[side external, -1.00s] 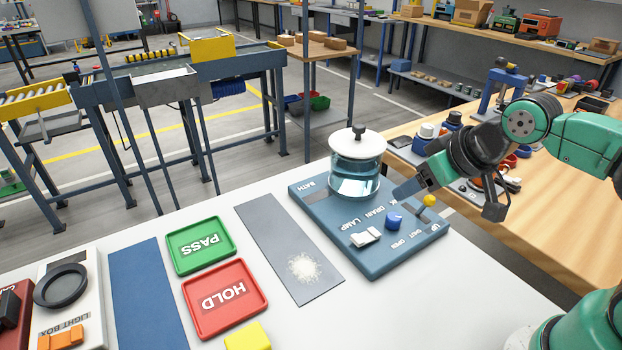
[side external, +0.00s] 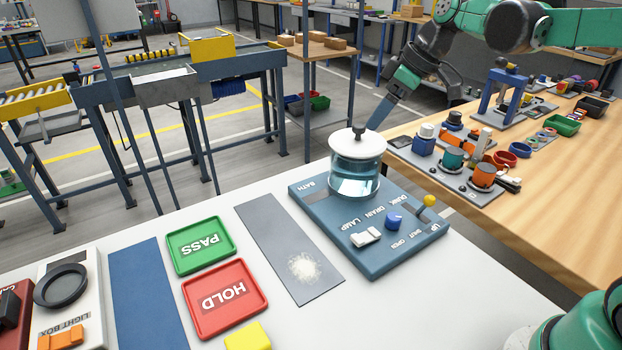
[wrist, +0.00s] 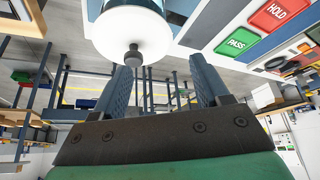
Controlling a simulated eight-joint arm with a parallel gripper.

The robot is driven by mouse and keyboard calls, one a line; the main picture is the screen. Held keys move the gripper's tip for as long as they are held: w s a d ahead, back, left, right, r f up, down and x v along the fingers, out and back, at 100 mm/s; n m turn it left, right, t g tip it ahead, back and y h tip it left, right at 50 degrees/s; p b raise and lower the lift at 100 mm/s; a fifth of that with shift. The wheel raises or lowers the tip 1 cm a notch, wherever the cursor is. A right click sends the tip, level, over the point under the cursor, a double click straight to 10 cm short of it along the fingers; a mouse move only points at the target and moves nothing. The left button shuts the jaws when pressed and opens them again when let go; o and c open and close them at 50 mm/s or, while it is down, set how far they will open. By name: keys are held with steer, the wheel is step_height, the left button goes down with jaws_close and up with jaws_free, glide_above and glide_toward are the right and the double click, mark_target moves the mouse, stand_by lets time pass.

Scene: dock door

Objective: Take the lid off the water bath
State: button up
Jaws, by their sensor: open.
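The water bath (side external: 354,182) is a clear glass vessel of bluish water on a blue panel (side external: 400,250) marked BATH, DRAIN and LAMP. Its white lid (side external: 345,146) sits on top with a dark knob (side external: 359,131) in the middle. The lid also shows at the top of the wrist view (wrist: 118,32), with its knob (wrist: 133,57) facing the camera. My gripper (side external: 374,122) is at the upper right of the knob, tilted down toward it. In the wrist view its two fingers (wrist: 160,75) are apart with nothing between them, and the knob appears beyond the left finger.
A blue knob (side external: 394,221), a white switch (side external: 366,237) and a yellow-tipped lever (side external: 429,200) are on the panel. A green PASS tray (side external: 201,262) and red HOLD tray (side external: 243,312) lie left. A wooden bench (side external: 570,190) with small parts stands right.

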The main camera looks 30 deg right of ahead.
mark_target(360, 125)
steer(key=w, duration=0.1)
steer(key=w+d+n, duration=0.1)
steer(key=w+d+n+y, duration=0.1)
steer(key=shift+w+d+f, duration=0.25)
steer(key=shift+w+f, duration=0.1)
steer(key=shift+f, duration=0.05)
steer(key=shift+w+f, duration=0.15)
steer(key=shift+x, duration=2.7)
jaws_close()
